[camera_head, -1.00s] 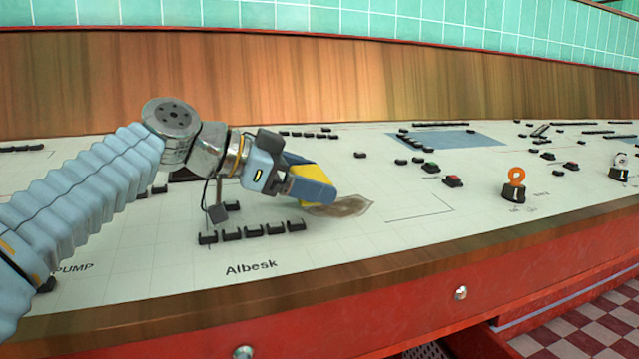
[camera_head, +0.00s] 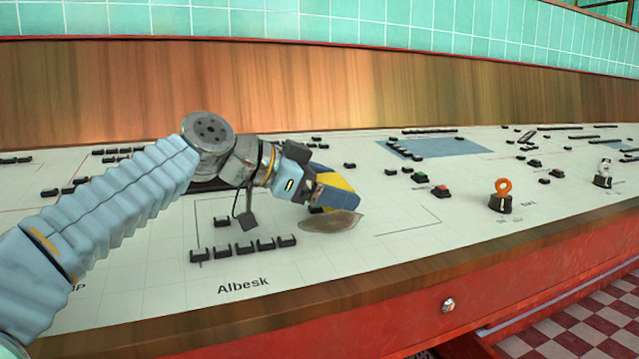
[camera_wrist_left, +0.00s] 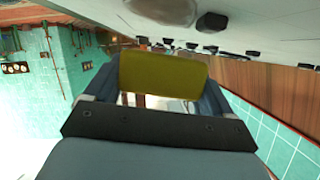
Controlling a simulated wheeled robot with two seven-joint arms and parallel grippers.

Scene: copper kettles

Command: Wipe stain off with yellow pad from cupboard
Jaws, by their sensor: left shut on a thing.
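My left gripper (camera_head: 325,194) is shut on the yellow pad (camera_head: 333,181), low over the sloping white control panel. In the left wrist view the pad (camera_wrist_left: 162,74) fills the space between the fingers. The brown stain (camera_head: 331,223) lies on the panel just below and in front of the gripper in the head view; its upper edge is partly hidden by the gripper. The stain also seems to show at the top of the left wrist view (camera_wrist_left: 172,9). I cannot tell whether the pad touches the panel. My right gripper is not in view.
The white panel (camera_head: 400,262) carries several black switches (camera_head: 246,248) left of the stain. Red and green buttons (camera_head: 441,191), an orange-ringed key (camera_head: 502,195) and a blue patch (camera_head: 440,147) are to the right. A wooden edge runs along the front.

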